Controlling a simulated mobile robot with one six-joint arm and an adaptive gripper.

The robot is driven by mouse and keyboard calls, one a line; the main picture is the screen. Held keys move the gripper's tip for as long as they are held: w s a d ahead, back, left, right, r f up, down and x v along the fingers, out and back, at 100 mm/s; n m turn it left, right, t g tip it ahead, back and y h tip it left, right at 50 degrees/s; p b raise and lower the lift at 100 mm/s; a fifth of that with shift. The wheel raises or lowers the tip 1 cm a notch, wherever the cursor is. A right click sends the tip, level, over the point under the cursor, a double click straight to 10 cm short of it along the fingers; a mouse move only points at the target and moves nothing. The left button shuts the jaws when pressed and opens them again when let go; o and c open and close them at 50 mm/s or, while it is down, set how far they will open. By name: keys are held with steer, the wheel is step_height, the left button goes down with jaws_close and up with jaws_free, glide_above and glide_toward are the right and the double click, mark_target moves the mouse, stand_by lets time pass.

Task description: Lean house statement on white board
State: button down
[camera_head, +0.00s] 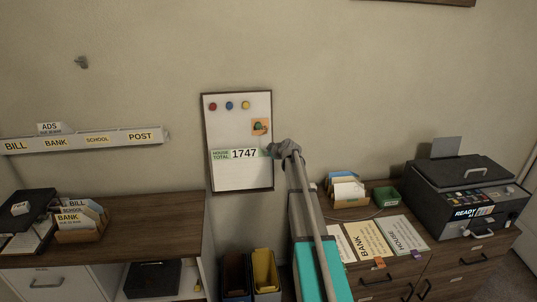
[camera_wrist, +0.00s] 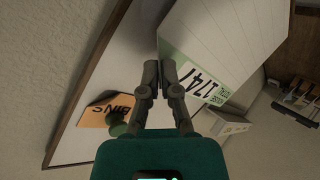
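The house statement (camera_head: 240,173) is a white sheet with a green strip reading HOUSE TOTAL 1747. In the head view it covers the lower half of the white board (camera_head: 225,124); whether it touches the board is unclear. My gripper (camera_head: 272,150) is at the sheet's upper right corner, at the board's right edge. In the wrist view my gripper (camera_wrist: 160,68) has its fingers nearly together on the edge of the house statement (camera_wrist: 222,45), which looks bent. The white board (camera_wrist: 118,58) lies behind, with its dark frame.
An orange note (camera_head: 260,126) and several round magnets (camera_head: 229,105) are on the board's upper part. Below right are a low cabinet with BANK (camera_head: 369,243) and HOUSE (camera_head: 403,234) folders and a printer (camera_head: 468,190). A labelled wall rack (camera_head: 80,142) hangs at left.

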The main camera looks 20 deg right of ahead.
steer(key=shift+w+f, duration=0.2)
steer(key=shift+w+d+f+b, duration=0.2)
steer(key=shift+w+f+b, duration=0.35)
steer(key=shift+w+b, duration=0.1)
steer(key=shift+w+d+f+b, duration=0.15)
steer(key=shift+w+f+b, duration=0.35)
steer(key=shift+w, duration=0.1)
steer(key=c, duration=0.7)
jaws_free()
steer(key=shift+s+a+r+p, duration=0.3)
steer(key=shift+s+r+p, duration=0.55)
steer(key=shift+s, duration=0.15)
steer(key=shift+s+a+r+p, duration=0.25)
steer(key=shift+s+r+p, duration=0.65)
steer(key=shift+s, duration=0.15)
steer(key=shift+s+a+r+p, duration=0.3)
steer(key=shift+s+r+p, duration=0.55)
steer(key=shift+s, duration=0.15)
